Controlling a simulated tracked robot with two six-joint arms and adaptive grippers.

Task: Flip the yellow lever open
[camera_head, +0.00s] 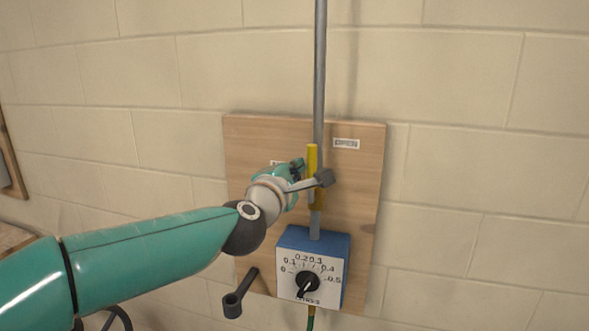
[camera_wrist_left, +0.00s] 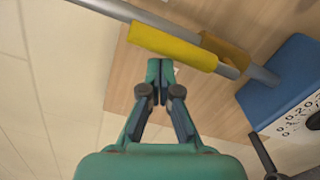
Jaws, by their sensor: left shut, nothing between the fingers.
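The yellow lever (camera_head: 312,160) stands upright along the grey pipe, in front of the wooden board. In the left wrist view the lever (camera_wrist_left: 172,47) runs along the pipe, and a second yellow part (camera_wrist_left: 225,52) shows beside its lower end. My left gripper (camera_head: 299,164) is just left of the lever in the head view. In the left wrist view its fingertips (camera_wrist_left: 160,70) are together, empty, and close to the lever's side; I cannot tell whether they touch it. My wrist hides part of the valve area. My right gripper is not in view.
A blue box with a white dial and black knob (camera_head: 307,281) sits below the lever. A dark grey crank-like piece (camera_head: 238,296) is at its left. The wooden board (camera_head: 360,200) hangs on a block wall. Space right of the pipe is clear.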

